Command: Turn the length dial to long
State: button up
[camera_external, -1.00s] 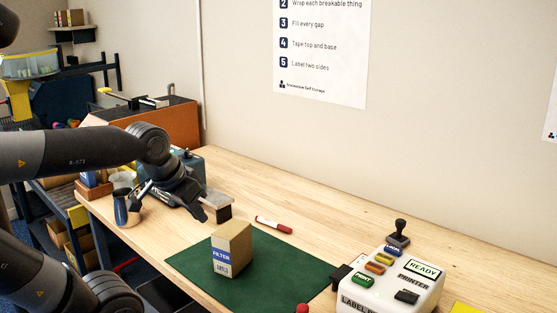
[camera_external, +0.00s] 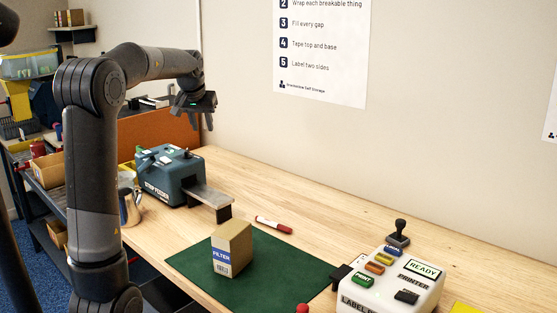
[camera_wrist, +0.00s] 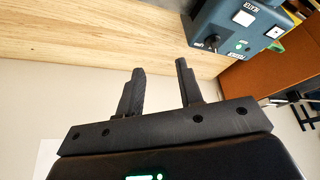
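The strip feeder (camera_external: 172,178), a blue-grey box with white-labelled controls on top and a grey outfeed shelf (camera_external: 207,198), stands at the back left of the bench. It also shows upside down at the upper right in the wrist view (camera_wrist: 222,28), with pale labels, a small black knob and a white switch-like part. My gripper (camera_external: 203,126) is raised above and behind the feeder, near the wall, touching nothing. In the wrist view its two black fingers (camera_wrist: 159,68) are apart with nothing between them.
A carton marked FILTER (camera_external: 231,248) stands on a green mat (camera_external: 280,270), with a red marker (camera_external: 273,225) behind it. The label printer (camera_external: 392,285) and a stamp (camera_external: 398,234) are at the right. A metal jug (camera_external: 130,208) stands left of the feeder. An orange-brown panel (camera_external: 160,130) is behind it.

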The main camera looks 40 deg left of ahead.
jog(key=n, duration=0.2)
send_near(187, 150)
notch_tip(187, 150, up, 2)
jog(key=d, duration=0.1)
jog(key=shift+g+y, duration=0.3)
jog(key=shift+g, duration=0.1)
jog(key=x, duration=1)
jog(key=shift+w+a+f, duration=0.1)
jog(key=shift+a+f, duration=0.05)
jog(key=shift+f, duration=0.15)
jog(key=shift+c, duration=0.3)
grip_shut()
